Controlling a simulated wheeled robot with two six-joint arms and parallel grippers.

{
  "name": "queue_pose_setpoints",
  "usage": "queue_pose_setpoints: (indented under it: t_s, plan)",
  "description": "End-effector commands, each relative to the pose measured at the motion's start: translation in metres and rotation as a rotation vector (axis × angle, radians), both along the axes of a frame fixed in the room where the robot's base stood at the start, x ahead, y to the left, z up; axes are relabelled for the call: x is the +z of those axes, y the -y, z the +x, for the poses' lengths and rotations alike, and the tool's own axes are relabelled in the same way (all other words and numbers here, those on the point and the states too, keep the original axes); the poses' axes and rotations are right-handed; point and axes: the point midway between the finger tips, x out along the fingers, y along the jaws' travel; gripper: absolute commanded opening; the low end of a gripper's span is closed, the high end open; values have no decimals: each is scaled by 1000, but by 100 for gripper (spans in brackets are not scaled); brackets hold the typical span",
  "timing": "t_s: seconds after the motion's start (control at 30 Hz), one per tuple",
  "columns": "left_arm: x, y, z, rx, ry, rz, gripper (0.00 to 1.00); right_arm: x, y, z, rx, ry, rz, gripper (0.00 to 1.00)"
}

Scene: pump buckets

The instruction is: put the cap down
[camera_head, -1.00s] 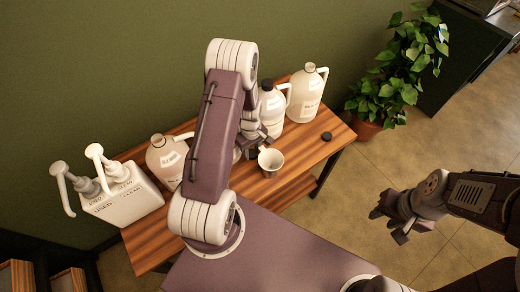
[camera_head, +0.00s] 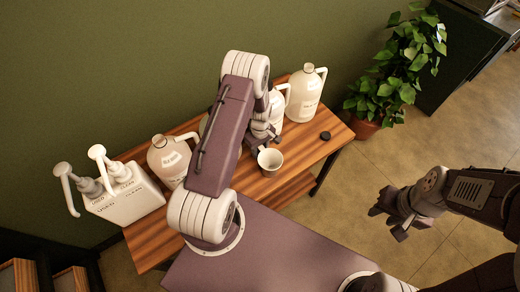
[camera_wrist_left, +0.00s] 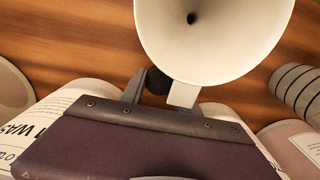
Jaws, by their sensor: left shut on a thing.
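A dark round cap (camera_wrist_left: 157,80) sits between the fingers of my left gripper (camera_wrist_left: 160,92) in the left wrist view, and the gripper is shut on it. In the head view my left gripper (camera_head: 264,137) is over the table, just behind the white funnel (camera_head: 270,159), and the held cap is hidden there. The funnel (camera_wrist_left: 215,45) is close beside the fingers in the wrist view. Another dark cap (camera_head: 325,135) lies on the table near its right end. My right gripper (camera_head: 389,213) is open and empty, away from the table on the right.
The wooden table (camera_head: 300,148) has bare room around the loose cap. A jug (camera_head: 307,92) and a partly hidden jug (camera_head: 278,108) stand behind. Another jug (camera_head: 170,162) and a twin-pump container (camera_head: 128,200) stand left. A potted plant (camera_head: 395,85) is off the right end.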

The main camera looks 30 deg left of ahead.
Motion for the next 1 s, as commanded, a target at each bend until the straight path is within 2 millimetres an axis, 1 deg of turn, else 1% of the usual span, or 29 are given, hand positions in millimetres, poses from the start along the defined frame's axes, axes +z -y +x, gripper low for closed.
queue_pose_setpoints:
  t_s: [0.13, 0.17, 0.2, 0.23, 0.53, 0.67, 0.7, 0.77, 1.0]
  plan:
    - [-6, 0, 0, 0, 0, 0, 0, -5, 0, 0, 0, 0, 0, 36]
    - [-6, 0, 0, 0, 0, 0, 40, -5, 0, 0, 0, 0, 0, 36]
    - [-5, 0, 0, 0, 0, 0, 51, -4, 0, 0, 0, 0, 0, 36]
    - [-5, 0, 0, 0, 0, 0, 59, -4, 0, 0, 0, 0, 0, 36]
    - [-4, 0, 0, 0, 0, 0, 59, -3, 0, 0, 0, 0, 0, 36]
    - [9, 0, 0, 0, 1, 0, 59, 8, 0, 0, 0, 0, 0, 36]
    - [11, 0, 1, 0, 2, 0, 59, 3, 0, 0, 0, 1, 0, 36]
    - [21, 0, 1, 0, 4, 1, 59, 0, 0, 0, 0, 0, 0, 36]
    - [75, 0, 1, 0, 5, 1, 59, -7, 0, 0, 0, 0, 0, 36]
